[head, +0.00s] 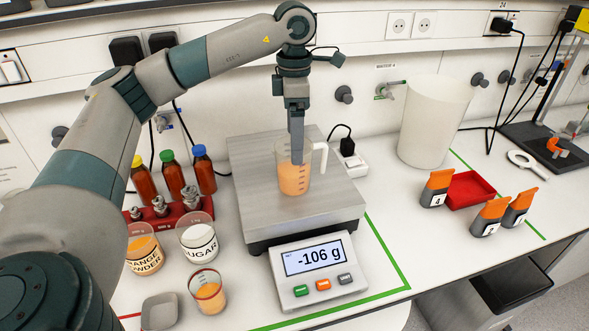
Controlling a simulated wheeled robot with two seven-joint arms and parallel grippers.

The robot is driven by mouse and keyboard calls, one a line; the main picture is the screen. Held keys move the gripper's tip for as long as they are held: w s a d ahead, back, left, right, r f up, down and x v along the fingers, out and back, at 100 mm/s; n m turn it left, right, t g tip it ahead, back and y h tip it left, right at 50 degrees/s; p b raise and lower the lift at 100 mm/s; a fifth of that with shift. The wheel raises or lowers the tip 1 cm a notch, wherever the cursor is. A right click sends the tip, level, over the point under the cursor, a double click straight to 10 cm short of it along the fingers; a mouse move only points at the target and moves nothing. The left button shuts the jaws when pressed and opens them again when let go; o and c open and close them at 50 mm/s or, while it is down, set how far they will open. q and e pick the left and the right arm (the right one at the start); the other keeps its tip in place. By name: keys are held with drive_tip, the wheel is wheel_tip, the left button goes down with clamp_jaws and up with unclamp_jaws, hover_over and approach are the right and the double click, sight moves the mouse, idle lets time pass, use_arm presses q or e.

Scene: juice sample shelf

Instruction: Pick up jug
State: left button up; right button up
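A clear jug (305,178) with orange contents and a pale handle on its right is upright at the scale's metal plate (262,209). I cannot tell whether its base touches the plate. My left gripper (297,157) points straight down at the jug, with its fingers overlapping the upper wall and rim. The fingers show edge-on as one narrow strip, so the gap between them and any grip on the wall are hidden. The scale display (313,257) reads -106 g. My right gripper is out of view.
Brown bottles (172,174) stand left of the scale, with an orange powder tub (145,252), a sugar tub (198,243) and an orange-filled cup (207,291) in front. A white cylinder (433,122), red tray (469,188) and orange-topped blocks (437,187) stand right.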

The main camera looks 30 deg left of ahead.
use_arm(q)
drive_tip(key=shift+f+p, duration=0.3)
drive_tip(key=shift+p, duration=0.05)
wheel_tip(320, 180, down, 3)
drive_tip(key=shift+w+a+p, duration=0.1)
drive_tip(key=shift+a+p, duration=0.05)
drive_tip(key=shift+p, duration=0.6)
drive_tip(key=shift+f, duration=0.35)
drive_tip(key=shift+c, duration=0.2)
drive_tip(key=c, duration=2)
drive_tip(key=shift+r, duration=0.2)
